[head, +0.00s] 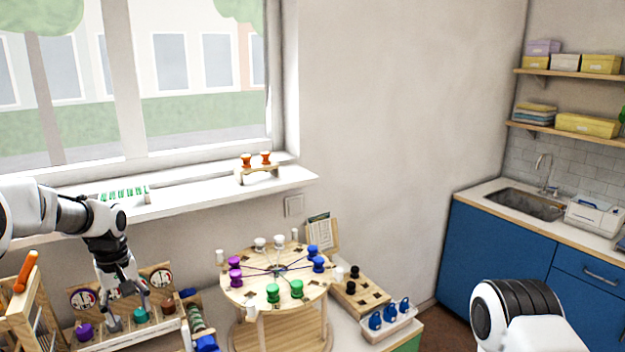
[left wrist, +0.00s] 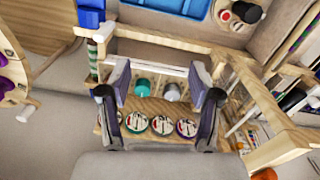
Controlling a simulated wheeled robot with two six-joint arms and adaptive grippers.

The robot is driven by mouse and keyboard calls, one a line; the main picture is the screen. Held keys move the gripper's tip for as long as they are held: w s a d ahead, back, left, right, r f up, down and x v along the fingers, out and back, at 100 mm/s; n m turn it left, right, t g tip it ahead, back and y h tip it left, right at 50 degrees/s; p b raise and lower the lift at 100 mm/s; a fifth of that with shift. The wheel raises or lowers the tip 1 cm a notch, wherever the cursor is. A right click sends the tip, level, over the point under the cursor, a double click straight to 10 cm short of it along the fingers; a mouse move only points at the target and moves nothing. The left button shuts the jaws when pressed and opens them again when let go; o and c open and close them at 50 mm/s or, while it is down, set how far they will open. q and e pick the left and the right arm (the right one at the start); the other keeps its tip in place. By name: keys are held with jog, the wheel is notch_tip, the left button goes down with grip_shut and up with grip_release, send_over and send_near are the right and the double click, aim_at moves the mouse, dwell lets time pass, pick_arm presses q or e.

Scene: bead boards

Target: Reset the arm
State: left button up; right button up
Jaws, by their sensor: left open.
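My left gripper (head: 129,318) is open over a wooden rack with round dials in the head view. Its fingers (left wrist: 160,78) stand wide apart in the left wrist view, with nothing seen held between them. A teal bobbin (left wrist: 142,87) and a grey bobbin (left wrist: 172,93) show in the gap between the fingers, in the rack below. In the head view the teal bobbin (head: 141,314) is close by one fingertip; I cannot tell whether they touch. A purple bobbin (head: 84,331) sits at the rack's left. My right gripper is out of view; only part of my right arm shows.
A round wooden board (head: 250,297) with colored bobbins stands right of the rack. Farther right are a wooden block (head: 371,296) with black pegs and a tray of blue pieces (head: 389,317). A wooden frame (head: 22,318) stands close left. The windowsill (head: 205,198) runs behind.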

pick_arm(q)
notch_tip(320, 180, down, 12)
jog(key=s+d+g+b, duration=0.2)
jog(key=s, duration=0.1)
jog(key=s+d+f+m+g+b, duration=0.15)
jog(key=s+d+f, duration=0.25)
jog(key=s+f, duration=0.5)
jog(key=s+d+f+m+g+b, duration=0.1)
jog(key=s+d+f+g+b, duration=0.15)
jog(key=s+f, duration=0.65)
jog(key=s+d+f+m+t, duration=0.2)
jog(key=s+f+t, duration=0.1)
jog(key=s, duration=0.4)
jog(key=s+d+f+m+t+b, duration=0.1)
jog(key=s+d+f+m+t, duration=0.2)
jog(key=s, duration=0.5)
jog(key=shift+s+d+f, duration=0.3)
jog(key=shift+f, duration=0.25)
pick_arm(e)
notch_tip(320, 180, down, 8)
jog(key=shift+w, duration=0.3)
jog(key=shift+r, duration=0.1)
